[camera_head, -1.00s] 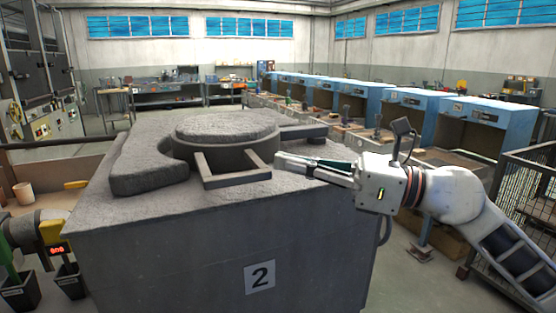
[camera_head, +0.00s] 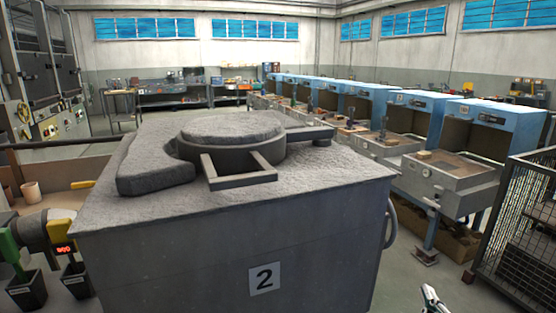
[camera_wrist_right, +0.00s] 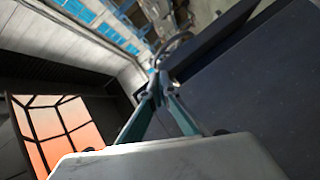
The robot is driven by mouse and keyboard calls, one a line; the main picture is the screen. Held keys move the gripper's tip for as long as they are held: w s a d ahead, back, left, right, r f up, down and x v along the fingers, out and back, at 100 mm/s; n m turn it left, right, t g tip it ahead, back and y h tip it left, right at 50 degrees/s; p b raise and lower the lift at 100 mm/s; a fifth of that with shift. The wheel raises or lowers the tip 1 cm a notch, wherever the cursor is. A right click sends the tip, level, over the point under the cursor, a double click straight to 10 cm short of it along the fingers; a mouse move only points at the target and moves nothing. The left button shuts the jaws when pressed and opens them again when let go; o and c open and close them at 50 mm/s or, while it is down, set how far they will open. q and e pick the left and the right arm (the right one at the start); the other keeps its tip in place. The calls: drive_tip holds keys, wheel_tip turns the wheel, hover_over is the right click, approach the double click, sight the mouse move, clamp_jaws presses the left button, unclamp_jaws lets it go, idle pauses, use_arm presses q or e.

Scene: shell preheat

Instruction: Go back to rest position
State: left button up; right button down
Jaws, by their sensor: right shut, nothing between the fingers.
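My right gripper (camera_head: 431,298) shows only as a small tip at the bottom edge of the head view, right of the grey block furnace (camera_head: 185,260) marked 2. The rest of the right arm is out of that view. In the right wrist view the fingers of my right gripper (camera_wrist_right: 160,84) meet at their tips, shut with nothing between them. The dark side of a large body lies to the right of them in that view. My left gripper is not in view.
A round grey lid (camera_head: 230,130) with a bar handle (camera_head: 240,181) sits on the furnace top. A wire cage (camera_head: 520,230) stands at the right, and blue-hooded benches (camera_head: 411,112) run behind it. Floor shows between furnace and cage. Dark bins (camera_head: 27,291) stand at lower left.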

drive_tip(key=s+d+f+m+g, duration=0.15)
drive_tip(key=s+f+g, duration=0.25)
drive_tip(key=s+f, duration=0.5)
drive_tip(key=s+d+f+m+g, duration=0.1)
drive_tip(key=s+d+f+g, duration=0.3)
drive_tip(key=s+f, duration=0.5)
drive_tip(key=w+a+f+m+t+y, duration=0.1)
drive_tip(key=a+f+m+t+y, duration=0.2)
drive_tip(key=a+f+y, duration=0.4)
drive_tip(key=a+f, duration=0.7)
drive_tip(key=a, duration=0.3)
drive_tip(key=shift+w+a, duration=0.15)
drive_tip(key=shift+w, duration=0.15)
